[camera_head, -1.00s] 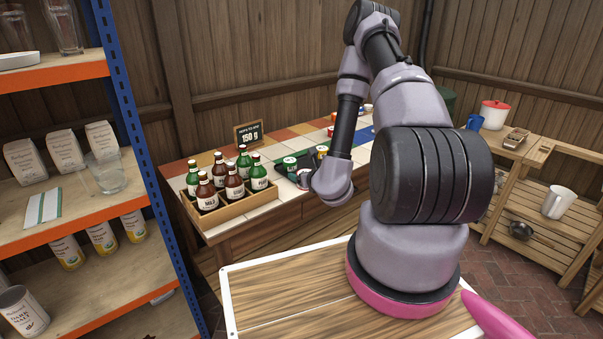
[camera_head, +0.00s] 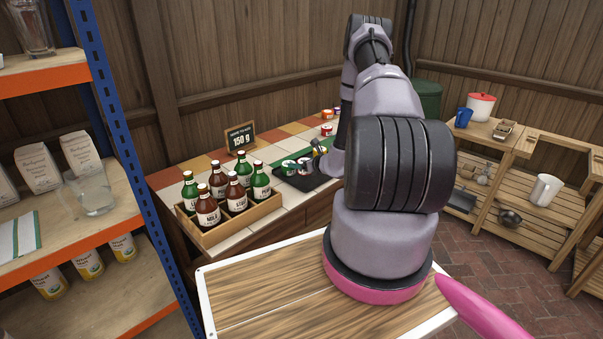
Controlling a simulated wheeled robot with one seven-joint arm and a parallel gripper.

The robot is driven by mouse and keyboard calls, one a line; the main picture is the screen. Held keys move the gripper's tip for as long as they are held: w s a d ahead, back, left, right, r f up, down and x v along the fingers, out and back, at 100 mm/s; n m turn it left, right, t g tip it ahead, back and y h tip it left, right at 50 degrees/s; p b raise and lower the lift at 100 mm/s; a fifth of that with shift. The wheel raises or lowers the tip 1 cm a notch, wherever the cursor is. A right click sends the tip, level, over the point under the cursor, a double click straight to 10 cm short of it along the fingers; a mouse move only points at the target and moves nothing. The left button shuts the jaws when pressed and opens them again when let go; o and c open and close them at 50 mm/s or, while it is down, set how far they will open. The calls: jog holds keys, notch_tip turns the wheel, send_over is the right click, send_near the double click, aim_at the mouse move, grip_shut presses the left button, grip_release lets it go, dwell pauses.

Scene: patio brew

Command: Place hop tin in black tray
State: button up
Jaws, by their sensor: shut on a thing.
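The black tray (camera_head: 316,183) lies on the tiled counter, right of the bottle crate. A small white tin with a green top (camera_head: 289,167) stands at the tray's left side. Another small tin (camera_head: 304,164) is just right of it, at my gripper (camera_head: 316,156). My gripper is small and partly hidden by my own arm, low over the tray. It is shut on this second tin, as far as the view shows. The tin's label is too small to read, and I cannot tell whether its base touches the tray.
A wooden crate (camera_head: 243,220) of red and green bottles stands at the counter's front left. A 150 g chalkboard sign (camera_head: 240,138) stands behind it. A blue-posted shelf (camera_head: 128,165) rises close on the left.

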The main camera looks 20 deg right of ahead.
aim_at(295, 173)
jog(key=shift+f, duration=2.3)
jog(key=shift+f, duration=0.15)
jog(key=o, duration=1.2)
jog(key=shift+o, duration=0.2)
